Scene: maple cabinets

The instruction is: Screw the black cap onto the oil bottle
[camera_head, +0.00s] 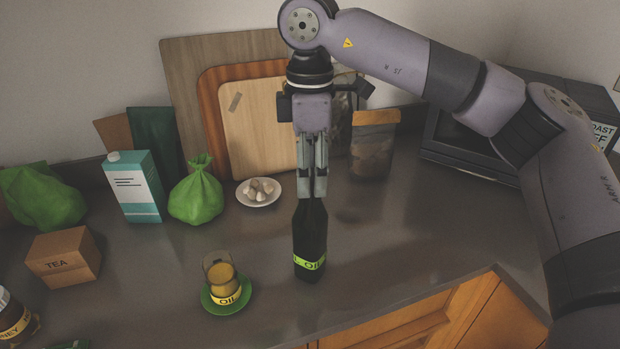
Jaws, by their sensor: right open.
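The dark oil bottle (309,233) stands upright on the grey counter, with a yellow-green label reading OIL near its base. My right gripper (312,192) points straight down over the bottle's top, its fingers close around the neck area. The gripper is open, with a narrow gap between its fingers. The bottle's mouth is hidden by the fingers. I cannot make out the black cap or tell whether it is on the bottle. My left gripper is out of view.
A cup (222,277) on a green saucer (230,306) stands left of the bottle. Behind are a garlic plate (245,201), a green bag (196,196), a carton (134,186), cutting boards (262,120) and a pouch (373,148). A tea box (65,258) is left. Counter right of the bottle is clear.

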